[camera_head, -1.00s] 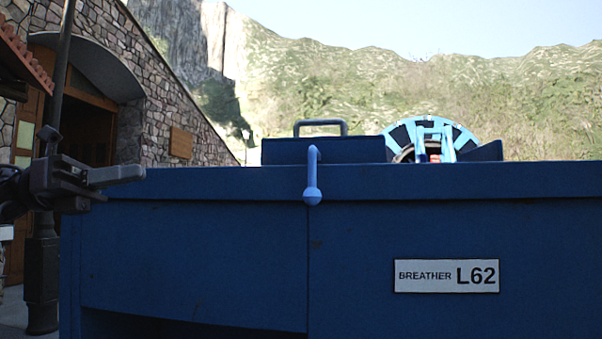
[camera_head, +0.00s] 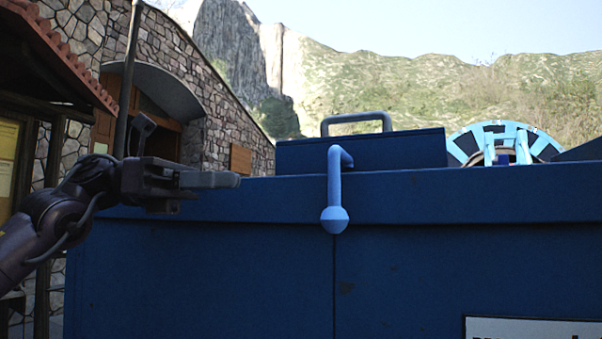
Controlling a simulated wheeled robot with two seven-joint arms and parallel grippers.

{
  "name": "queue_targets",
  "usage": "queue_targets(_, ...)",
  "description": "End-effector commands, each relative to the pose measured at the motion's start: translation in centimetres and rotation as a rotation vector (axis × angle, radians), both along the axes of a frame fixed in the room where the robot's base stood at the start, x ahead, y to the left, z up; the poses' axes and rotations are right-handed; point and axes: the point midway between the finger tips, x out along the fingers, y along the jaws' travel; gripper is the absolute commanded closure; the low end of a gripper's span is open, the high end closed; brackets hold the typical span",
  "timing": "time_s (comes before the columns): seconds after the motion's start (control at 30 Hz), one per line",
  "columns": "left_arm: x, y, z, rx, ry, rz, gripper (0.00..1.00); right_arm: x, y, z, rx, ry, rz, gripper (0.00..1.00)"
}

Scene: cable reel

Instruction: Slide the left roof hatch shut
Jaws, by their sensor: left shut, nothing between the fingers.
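The roof hatch (camera_head: 400,153) is a dark blue box-like lid on top of the blue cabinet (camera_head: 200,270). A grey bar handle (camera_head: 356,122) stands on its top. I cannot tell from this angle how far it is slid. My left gripper (camera_head: 238,180) comes in from the left at the height of the cabinet's top edge. It is shut and empty, left of the hatch and apart from its handle. My right gripper is not in view.
A light blue crank-shaped lever with a ball end (camera_head: 335,219) hangs over the cabinet's front edge, right of my gripper. A blue cable reel (camera_head: 502,140) stands behind at the right. A stone building (camera_head: 230,120) is at the left.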

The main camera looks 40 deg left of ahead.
Motion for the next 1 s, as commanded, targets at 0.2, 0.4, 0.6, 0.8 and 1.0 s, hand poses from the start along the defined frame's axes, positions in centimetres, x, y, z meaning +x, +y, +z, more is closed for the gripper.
queue_targets(0.2, 2.1, -4.5, 0.4, 0.002, 0.006, -0.003, 1.00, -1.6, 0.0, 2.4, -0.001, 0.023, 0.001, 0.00)
queue_targets(0.4, 3.6, -7.7, 0.4, 0.001, 0.005, -0.002, 1.00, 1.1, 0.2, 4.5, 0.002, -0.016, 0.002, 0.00)
queue_targets(0.6, 4.4, -9.3, 0.2, 0.000, 0.003, 0.000, 1.00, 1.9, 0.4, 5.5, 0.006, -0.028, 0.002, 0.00)
queue_targets(0.8, 4.5, -9.6, 0.0, -0.001, 0.002, 0.001, 1.00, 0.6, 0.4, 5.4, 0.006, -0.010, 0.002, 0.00)
queue_targets(1.0, 4.5, -9.5, 0.0, -0.001, 0.002, 0.000, 1.00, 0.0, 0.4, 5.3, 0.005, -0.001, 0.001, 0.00)
